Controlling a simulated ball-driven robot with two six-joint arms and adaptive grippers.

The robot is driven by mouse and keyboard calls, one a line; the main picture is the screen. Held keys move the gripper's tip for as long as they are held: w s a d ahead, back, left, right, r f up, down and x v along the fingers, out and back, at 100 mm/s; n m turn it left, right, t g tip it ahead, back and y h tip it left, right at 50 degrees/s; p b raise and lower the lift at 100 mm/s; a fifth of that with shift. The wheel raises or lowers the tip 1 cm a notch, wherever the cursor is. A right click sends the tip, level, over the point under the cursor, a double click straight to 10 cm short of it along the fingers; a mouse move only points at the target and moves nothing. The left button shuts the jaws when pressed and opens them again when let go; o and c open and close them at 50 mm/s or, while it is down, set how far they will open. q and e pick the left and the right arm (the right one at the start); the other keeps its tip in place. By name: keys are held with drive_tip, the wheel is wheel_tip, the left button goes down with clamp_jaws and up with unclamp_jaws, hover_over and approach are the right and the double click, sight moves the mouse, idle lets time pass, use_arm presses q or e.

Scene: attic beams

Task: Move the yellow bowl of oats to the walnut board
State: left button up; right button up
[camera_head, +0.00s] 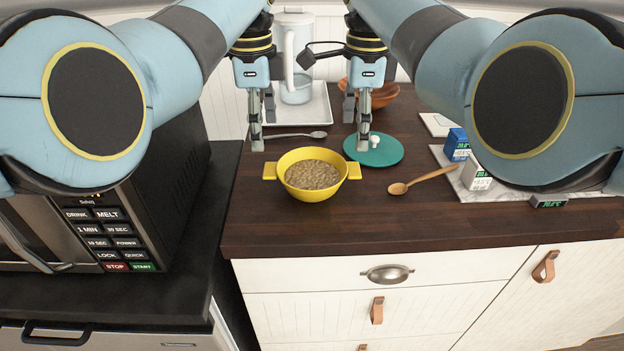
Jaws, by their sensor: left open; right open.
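The yellow bowl (315,193) with two side handles stands upright on the dark wood counter (300,222), near its front edge, and holds oats (312,174). I cannot make out a walnut board separate from the dark wood counter. My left gripper (262,120) is open and empty, pointing down behind and above the bowl's left handle. My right gripper (356,122) is open and empty, pointing down behind the bowl's right side, in front of part of a teal lid. Neither gripper appears to touch the bowl.
A metal spoon (292,135) lies behind. A pale slab (484,193) with small cartons is at right. A white tray (318,114) and brown bowls (384,98) stand behind; a microwave (130,215) is left.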

sight(266, 169)
use_arm(q)
wheel_tip(266, 169, down, 9)
drive_tip(key=shift+w, duration=0.1)
use_arm(e)
wheel_tip(266, 169, down, 9)
drive_tip(key=shift+r, duration=0.1)
use_arm(q)
drive_tip(key=shift+f, duration=0.55)
use_arm(e)
drive_tip(key=shift+s+f, duration=0.1)
drive_tip(key=shift+f, duration=0.55)
use_arm(q)
clamp_jaws()
use_arm(e)
clamp_jaws()
